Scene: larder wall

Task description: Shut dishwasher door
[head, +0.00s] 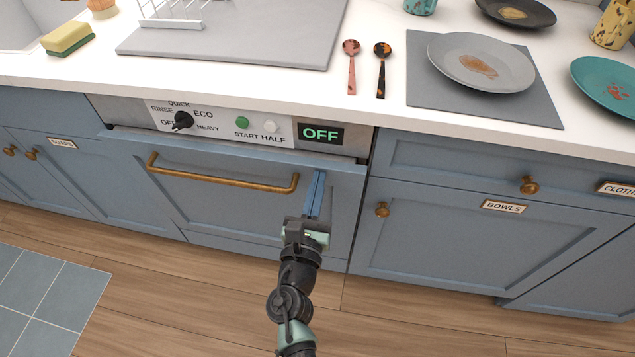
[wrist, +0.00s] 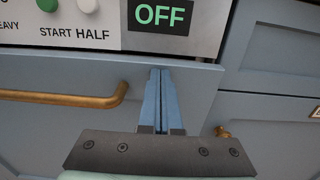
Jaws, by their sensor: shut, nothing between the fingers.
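The dishwasher door (head: 215,205) is a blue panel with a long brass bar handle (head: 222,180). It stands upright or nearly so under the control panel (head: 235,127), with a dark gap along its top edge; I cannot tell whether it is fully closed. The display reads OFF. My gripper (head: 318,175) has its blue fingers together and empty, at the door's upper right, right of the handle. In the wrist view the fingertips (wrist: 160,75) are at the door's top edge, just below the panel, and the handle (wrist: 75,98) is to their left. Contact is unclear.
The white counter (head: 370,115) above holds a grey drying mat (head: 270,45), two spoons, plates and a sponge (head: 68,37). Blue cupboards with brass knobs flank the dishwasher, including the BOWLS cupboard (head: 450,235). The wooden floor (head: 200,290) in front is clear, with a tiled mat (head: 45,300) at left.

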